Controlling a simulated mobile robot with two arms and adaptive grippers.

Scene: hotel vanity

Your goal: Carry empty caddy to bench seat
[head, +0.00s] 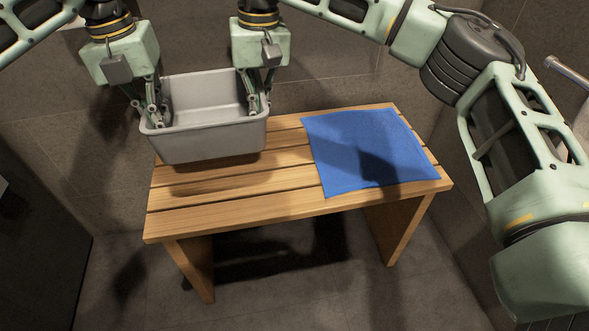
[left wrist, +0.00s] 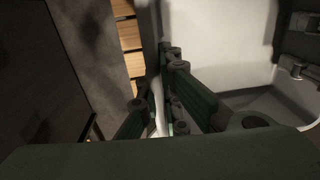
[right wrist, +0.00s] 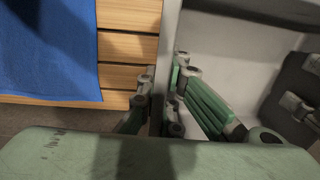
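The grey caddy (head: 212,141) is empty and is held above the left part of the wooden bench seat (head: 300,208), casting a shadow on its slats. My left gripper (head: 156,112) is shut on the caddy's left wall, which also shows between its fingers in the left wrist view (left wrist: 158,118). My right gripper (head: 258,98) is shut on the caddy's right wall, and the right wrist view shows that wall (right wrist: 160,100) between its fingers. The caddy looks about level. The exact gap between its underside and the slats is hard to tell.
A blue towel (head: 340,140) lies flat on the right half of the bench. Grey tiled walls stand close behind and to the right. A metal rail (head: 568,74) is at the right edge. The front left slats are clear.

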